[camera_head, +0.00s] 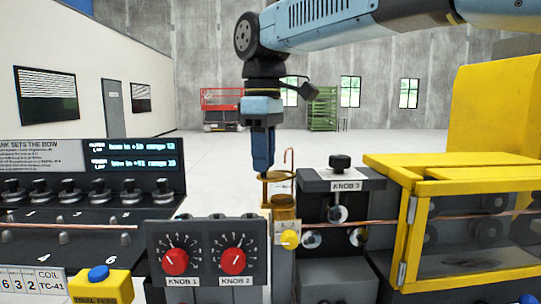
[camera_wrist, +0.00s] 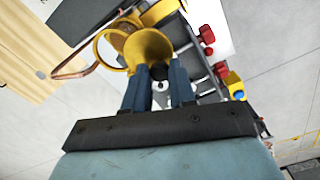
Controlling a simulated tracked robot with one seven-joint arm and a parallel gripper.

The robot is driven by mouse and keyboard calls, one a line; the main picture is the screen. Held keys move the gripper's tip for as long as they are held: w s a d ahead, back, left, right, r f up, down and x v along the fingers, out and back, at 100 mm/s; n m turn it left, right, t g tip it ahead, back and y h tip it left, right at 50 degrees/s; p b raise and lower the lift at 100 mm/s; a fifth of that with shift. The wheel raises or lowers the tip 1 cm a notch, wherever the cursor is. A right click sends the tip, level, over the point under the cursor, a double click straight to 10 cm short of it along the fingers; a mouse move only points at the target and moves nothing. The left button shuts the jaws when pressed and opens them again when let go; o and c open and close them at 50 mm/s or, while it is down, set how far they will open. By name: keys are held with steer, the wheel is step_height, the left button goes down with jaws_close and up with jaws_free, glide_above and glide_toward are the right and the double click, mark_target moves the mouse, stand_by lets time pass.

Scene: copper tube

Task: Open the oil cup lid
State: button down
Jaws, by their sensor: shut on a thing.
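In the wrist view the lid is a gold disc (camera_wrist: 150,46) just beyond my gripper (camera_wrist: 158,78), beside a yellow ring (camera_wrist: 108,48) that looks like the cup's rim. The disc looks shifted or tilted from the ring. My fingers are shut on the lid; the exact contact is partly hidden.
The KNOB 3 block (camera_head: 340,180) stands close on the right, then a yellow guarded box (camera_head: 470,215). Red knobs (camera_head: 176,262) sit on a panel in front. A copper tube (camera_head: 80,227) runs across. The air left of my gripper is clear.

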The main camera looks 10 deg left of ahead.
steer(key=shift+w+a+r+m, duration=0.1)
steer(key=shift+a+m, duration=0.2)
steer(key=shift+m, duration=0.7)
steer(key=c, duration=0.9)
jaws_free()
steer(key=shift+c, duration=0.2)
step_height(320, 180, up, 14)
steer(key=shift+f, duration=0.2)
